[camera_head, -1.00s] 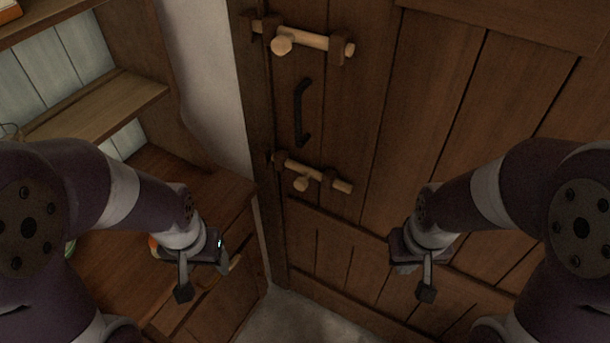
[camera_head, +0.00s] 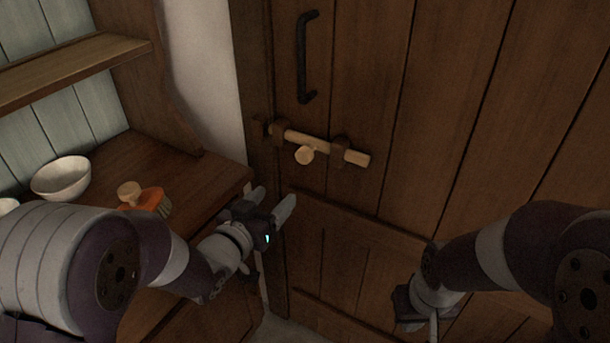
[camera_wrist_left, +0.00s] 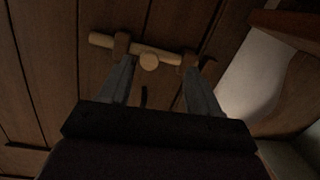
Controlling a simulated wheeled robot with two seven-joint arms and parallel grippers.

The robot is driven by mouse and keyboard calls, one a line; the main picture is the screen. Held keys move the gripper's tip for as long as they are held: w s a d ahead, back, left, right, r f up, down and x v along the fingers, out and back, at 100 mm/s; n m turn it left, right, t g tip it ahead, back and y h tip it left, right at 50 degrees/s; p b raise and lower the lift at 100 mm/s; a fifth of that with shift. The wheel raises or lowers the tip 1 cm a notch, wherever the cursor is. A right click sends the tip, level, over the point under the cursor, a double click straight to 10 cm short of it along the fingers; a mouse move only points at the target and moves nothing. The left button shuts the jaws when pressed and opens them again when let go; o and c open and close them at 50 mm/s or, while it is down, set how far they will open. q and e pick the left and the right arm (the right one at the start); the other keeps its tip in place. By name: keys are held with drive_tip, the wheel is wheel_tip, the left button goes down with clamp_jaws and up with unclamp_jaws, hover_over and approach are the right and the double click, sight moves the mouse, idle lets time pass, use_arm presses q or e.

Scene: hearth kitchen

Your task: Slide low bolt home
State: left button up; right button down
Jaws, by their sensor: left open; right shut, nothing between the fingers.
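The low bolt (camera_head: 325,145) is a pale wooden rod with a round knob (camera_head: 304,155), lying nearly level across the dark door. Dark brackets hold it, one right of the knob (camera_head: 340,151) and one near its left end. A dark keeper (camera_head: 258,130) sits on the frame to the left; whether the rod enters it is unclear. My left gripper (camera_head: 270,201) is open and empty, below and left of the knob. In the left wrist view the knob (camera_wrist_left: 149,62) appears beyond and between the open fingers, apart from them. My right gripper (camera_head: 425,318) is shut and empty, low at right.
A black door handle (camera_head: 305,57) is above the bolt. At left, a wooden counter (camera_head: 190,178) carries a white bowl (camera_head: 61,180) and an orange brush (camera_head: 143,200); its corner is close to my left gripper. The door's face right of the bolt is clear.

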sight(302, 159)
use_arm(q)
drive_tip(key=shift+t+h, duration=0.4)
drive_tip(key=shift+h, duration=0.1)
drive_tip(key=r+x, duration=0.1)
drive_tip(key=x, duration=0.7)
drive_tip(key=r+x, duration=0.1)
drive_tip(key=x, duration=0.4)
drive_tip(key=shift+s+d+r, duration=0.1)
drive_tip(key=shift+d+r, duration=0.1)
drive_tip(key=shift+r, duration=0.15)
